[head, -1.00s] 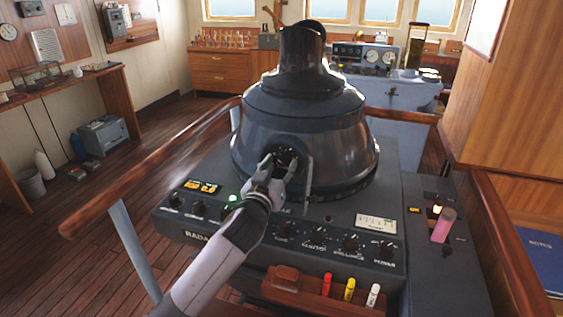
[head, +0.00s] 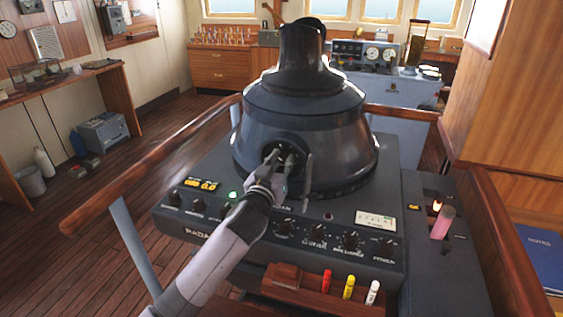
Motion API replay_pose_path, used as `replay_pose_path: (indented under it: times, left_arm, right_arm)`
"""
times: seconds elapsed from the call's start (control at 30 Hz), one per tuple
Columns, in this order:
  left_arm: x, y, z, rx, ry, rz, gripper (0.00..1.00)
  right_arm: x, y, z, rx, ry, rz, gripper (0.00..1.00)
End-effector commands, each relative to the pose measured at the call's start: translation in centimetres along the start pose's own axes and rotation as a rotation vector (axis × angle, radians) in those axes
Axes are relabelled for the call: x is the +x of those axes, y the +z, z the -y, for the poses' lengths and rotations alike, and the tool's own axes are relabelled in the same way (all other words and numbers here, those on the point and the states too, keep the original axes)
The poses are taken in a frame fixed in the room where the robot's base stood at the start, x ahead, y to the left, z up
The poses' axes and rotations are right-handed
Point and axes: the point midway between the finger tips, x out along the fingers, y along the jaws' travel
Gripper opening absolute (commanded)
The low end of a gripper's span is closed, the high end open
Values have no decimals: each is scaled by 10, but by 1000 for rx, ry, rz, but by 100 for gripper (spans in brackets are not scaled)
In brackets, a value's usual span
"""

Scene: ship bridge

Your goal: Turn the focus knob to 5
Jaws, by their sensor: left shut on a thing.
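The dark radar console carries a tall viewing hood (head: 305,112). A round dark recess on the hood's front holds the focus knob (head: 281,147), mostly hidden by my fingers. My left gripper (head: 281,157) reaches in from the lower left and is shut on this knob. No scale, pointer or number around the knob can be read, so its setting does not show. My right gripper is not in view.
A thin upright handle (head: 308,178) stands close to the right of my gripper. A row of small knobs lines the panel (head: 316,238) below. Red, yellow and white markers stand in a wooden holder (head: 294,288). Wooden rails (head: 150,172) flank the console.

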Motion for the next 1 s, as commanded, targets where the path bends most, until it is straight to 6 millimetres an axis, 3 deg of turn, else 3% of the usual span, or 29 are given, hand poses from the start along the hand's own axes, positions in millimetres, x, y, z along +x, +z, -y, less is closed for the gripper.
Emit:
replay_pose_path:
  times: [0.13, 0.57, 1.0]
  left_arm:
    - [0, 0, 0, 0, -1, 0, 0]
    - [0, 0, 0, 55, -1, 0, 0]
    - [0, -2, 1, 394, -2, 1, 0]
  right_arm:
    - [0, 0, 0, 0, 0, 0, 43]
    - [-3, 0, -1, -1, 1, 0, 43]
    - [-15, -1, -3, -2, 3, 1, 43]
